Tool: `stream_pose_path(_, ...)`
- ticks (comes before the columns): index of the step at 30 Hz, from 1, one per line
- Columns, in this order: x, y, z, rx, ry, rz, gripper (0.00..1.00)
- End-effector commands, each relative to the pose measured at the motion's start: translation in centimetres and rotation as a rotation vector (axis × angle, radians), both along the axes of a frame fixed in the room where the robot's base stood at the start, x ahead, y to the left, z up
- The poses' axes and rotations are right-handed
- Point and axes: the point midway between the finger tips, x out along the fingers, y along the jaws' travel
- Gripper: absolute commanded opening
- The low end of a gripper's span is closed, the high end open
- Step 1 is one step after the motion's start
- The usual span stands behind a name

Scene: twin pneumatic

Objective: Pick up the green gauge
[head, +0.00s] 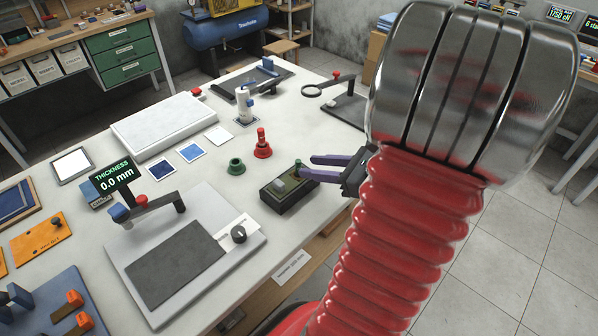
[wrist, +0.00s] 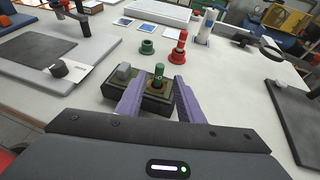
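The green gauge (wrist: 159,72) is a small upright green cylinder standing in the right part of a dark block (wrist: 146,103). In the head view, the gauge (head: 298,165) is small and partly hidden by a fingertip at the block's (head: 286,198) back right. My gripper (head: 308,167) comes in from the right with its purple fingers apart. In the wrist view, the fingers (wrist: 158,84) lie to either side of the gauge with gaps, and the gauge shows between and just beyond their tips. I cannot tell whether either finger touches it. A grey piece (wrist: 124,70) sits in the block's left part.
A green ring (head: 236,166) and a red ring with a red plug (head: 262,145) stand behind the block. The thickness gauge plate (head: 185,255) lies to the left. A magnifier stand (head: 345,108) is at the back right. The table (head: 325,215) is clear right around the block's front.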

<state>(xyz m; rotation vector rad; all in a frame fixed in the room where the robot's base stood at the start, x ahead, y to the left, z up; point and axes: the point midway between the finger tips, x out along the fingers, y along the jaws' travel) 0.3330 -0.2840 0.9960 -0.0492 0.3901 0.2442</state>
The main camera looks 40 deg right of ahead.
Motion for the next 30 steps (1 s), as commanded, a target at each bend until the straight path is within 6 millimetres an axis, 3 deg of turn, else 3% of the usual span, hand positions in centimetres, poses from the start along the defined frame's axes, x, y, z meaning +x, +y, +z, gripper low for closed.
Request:
stream_pose_path(10, 3.4, 0.9, -1.5, 0.001, 0.001, 0.001, 0.34)
stream_pose_path(25, 4.0, 1.0, -1.7, 0.001, 0.0, -0.001, 0.34)
stream_pose_path(30, 5.2, 1.4, -2.3, 0.001, 0.001, 0.0, 0.34)
